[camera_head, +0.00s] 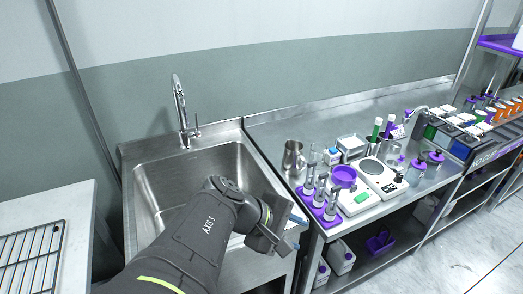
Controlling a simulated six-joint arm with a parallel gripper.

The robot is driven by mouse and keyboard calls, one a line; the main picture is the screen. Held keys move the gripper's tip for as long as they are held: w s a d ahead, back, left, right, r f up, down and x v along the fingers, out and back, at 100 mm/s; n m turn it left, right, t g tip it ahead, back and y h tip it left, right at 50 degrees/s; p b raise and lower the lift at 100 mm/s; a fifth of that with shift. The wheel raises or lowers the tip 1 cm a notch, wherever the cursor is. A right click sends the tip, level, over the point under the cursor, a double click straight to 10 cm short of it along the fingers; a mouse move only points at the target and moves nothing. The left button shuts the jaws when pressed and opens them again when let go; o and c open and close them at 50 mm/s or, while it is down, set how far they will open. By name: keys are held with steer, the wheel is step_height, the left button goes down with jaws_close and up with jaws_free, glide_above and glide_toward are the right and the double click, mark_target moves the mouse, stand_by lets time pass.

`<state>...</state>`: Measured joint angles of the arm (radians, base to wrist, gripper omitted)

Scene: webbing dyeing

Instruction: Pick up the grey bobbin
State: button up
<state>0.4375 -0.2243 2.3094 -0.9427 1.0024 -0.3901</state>
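My gripper (296,232) is over the right front rim of the sink, left of the steel counter. Its two bluish fingertips stand apart with nothing visible between them. I cannot pick out a grey bobbin for certain. Small orange, white and dark pieces stand on the rack (475,148) at the far right, too small to tell apart, and my gripper is well away from them.
The steel sink (148,188) with a tall faucet (180,105) lies under my arm. The counter (285,126) holds a steel jug (293,158), glass cylinders in a purple stand (325,215), a purple bowl (344,176), balances (381,180) and bottles (415,168). A wire rack (30,262) lies left.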

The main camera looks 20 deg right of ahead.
steer(key=w+d+n+h, duration=0.2)
steer(key=w+d+n, duration=0.2)
steer(key=n+t+h, duration=0.1)
steer(key=n+h, duration=0.1)
steer(key=n, duration=0.7)
glide_toward(340, 189)
steer(key=x, duration=1.1)
steer(key=shift+w+f, duration=0.25)
steer(key=shift+w, duration=0.05)
jaws_close()
